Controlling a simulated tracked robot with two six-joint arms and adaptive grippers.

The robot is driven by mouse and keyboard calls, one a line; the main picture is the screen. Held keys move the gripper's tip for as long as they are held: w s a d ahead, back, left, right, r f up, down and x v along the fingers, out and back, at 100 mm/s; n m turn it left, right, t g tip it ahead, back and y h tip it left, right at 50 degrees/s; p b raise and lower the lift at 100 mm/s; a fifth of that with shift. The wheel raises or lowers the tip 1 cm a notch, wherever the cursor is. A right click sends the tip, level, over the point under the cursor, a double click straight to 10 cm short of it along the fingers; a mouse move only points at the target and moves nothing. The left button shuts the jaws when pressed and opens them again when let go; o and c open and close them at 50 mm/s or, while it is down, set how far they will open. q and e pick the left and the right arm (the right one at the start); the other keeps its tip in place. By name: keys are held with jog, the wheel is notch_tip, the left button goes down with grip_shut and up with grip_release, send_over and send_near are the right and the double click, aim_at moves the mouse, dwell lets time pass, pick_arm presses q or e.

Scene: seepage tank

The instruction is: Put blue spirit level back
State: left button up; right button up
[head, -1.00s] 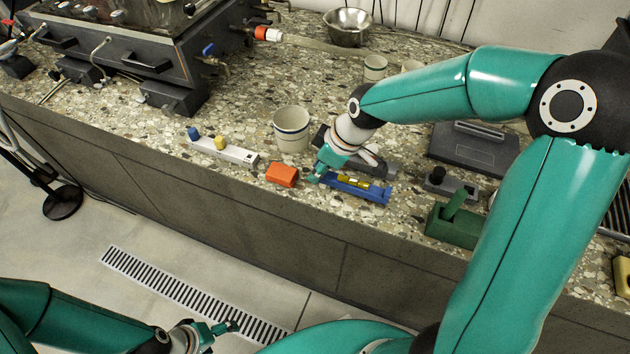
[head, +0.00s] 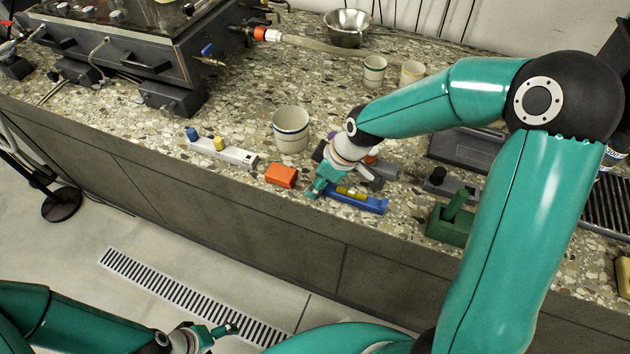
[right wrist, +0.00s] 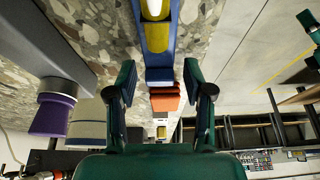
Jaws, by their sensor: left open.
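The blue spirit level (head: 368,203) with a yellow vial lies on the speckled counter near its front edge. In the right wrist view the level (right wrist: 158,40) runs in from the top, its near end between my fingers. My right gripper (head: 314,191) is at the left end of the level. In the right wrist view its two fingers (right wrist: 160,92) stand apart on either side, with no contact that I can see. My left gripper (head: 232,327) is open and empty, low over the floor area.
An orange block (head: 281,176) lies just left of the level; a striped cup (head: 291,130) stands behind it. A grey holder with blue and yellow knobs (head: 222,149) is further left. The counter's front edge is close.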

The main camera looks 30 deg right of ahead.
aim_at(338, 187)
jog(key=shift+r, duration=0.1)
jog(key=shift+r, duration=0.2)
jog(key=p+v, duration=0.1)
jog(key=v, duration=1)
jog(key=shift+s+d+r+p, duration=0.15)
jog(key=shift+d+r+p, duration=0.05)
jog(key=shift+r+p, duration=0.1)
